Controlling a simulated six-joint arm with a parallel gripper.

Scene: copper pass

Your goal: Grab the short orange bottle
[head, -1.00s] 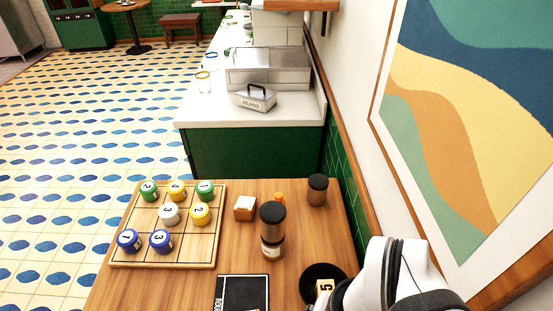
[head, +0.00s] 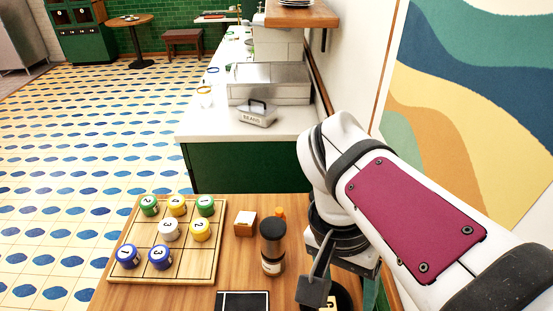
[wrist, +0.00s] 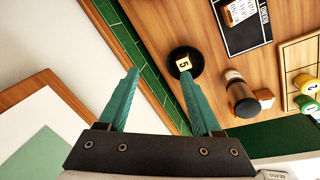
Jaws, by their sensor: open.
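A short orange bottle (head: 280,213) stands on the wooden table behind a dark-lidded jar. Only its upper part shows above and beside the jar. In the head view my arm covers most of the gripper, to the right of the bottle.
The dark-lidded jar (head: 272,247) stands close in front of the bottle. A wooden block (head: 245,224) is just left of it. A black dish (wrist: 197,58) holds a cube marked 5 (wrist: 184,63). A wooden board (head: 133,265) with several numbered jars lies left. The wall is right.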

